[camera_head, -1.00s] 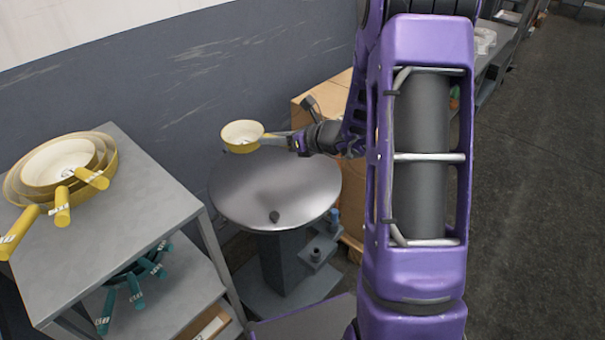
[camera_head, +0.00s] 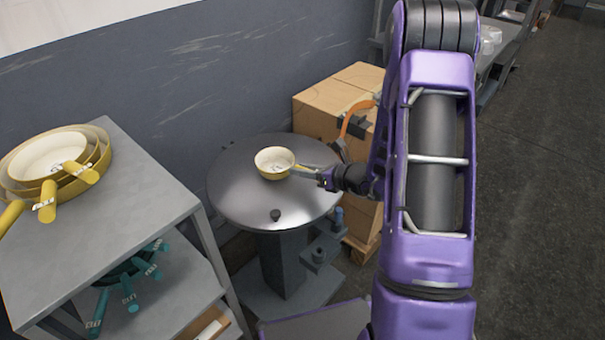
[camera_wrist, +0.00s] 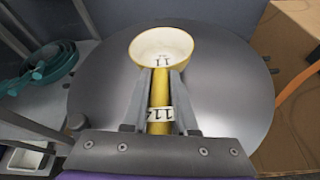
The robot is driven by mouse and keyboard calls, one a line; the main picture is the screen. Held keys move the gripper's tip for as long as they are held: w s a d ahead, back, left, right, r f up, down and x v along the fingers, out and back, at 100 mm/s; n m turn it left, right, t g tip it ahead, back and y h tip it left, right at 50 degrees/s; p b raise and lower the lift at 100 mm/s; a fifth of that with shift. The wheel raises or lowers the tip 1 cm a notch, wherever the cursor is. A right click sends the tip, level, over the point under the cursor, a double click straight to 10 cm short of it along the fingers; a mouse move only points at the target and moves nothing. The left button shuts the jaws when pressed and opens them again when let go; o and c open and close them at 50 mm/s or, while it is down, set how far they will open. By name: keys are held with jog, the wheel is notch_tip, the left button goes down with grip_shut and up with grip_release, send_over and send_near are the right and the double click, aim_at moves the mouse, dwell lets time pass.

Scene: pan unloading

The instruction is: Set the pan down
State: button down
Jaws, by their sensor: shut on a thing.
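A small yellow pan (camera_head: 274,162) with a cream inside is over the round grey metal table (camera_head: 238,200), near its middle. My gripper (camera_head: 310,173) is shut on the pan's handle and reaches in from the right. In the wrist view the pan (camera_wrist: 162,45) is upright, and its yellow handle (camera_wrist: 160,95) runs back between the fingers of my gripper (camera_wrist: 160,82). Whether the pan's base touches the table top or hangs just above it, I cannot tell.
A grey shelf unit (camera_head: 140,190) at left holds nested yellow pans (camera_head: 55,160) on top and teal pans (camera_head: 130,275) below. Cardboard boxes (camera_head: 325,100) stand behind the table at right. A small dark knob (camera_head: 276,215) sits near the table's front edge.

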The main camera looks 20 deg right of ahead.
jog(key=shift+f, duration=0.4)
jog(key=shift+f, duration=0.1)
jog(key=c, duration=0.7)
grip_release()
jog(key=shift+s+d+r, duration=0.2)
jog(key=shift+r, duration=0.15)
jog(key=p+v, duration=0.1)
jog(key=v, duration=1)
jog(key=shift+s, duration=0.2)
jog(key=shift+p, duration=0.3)
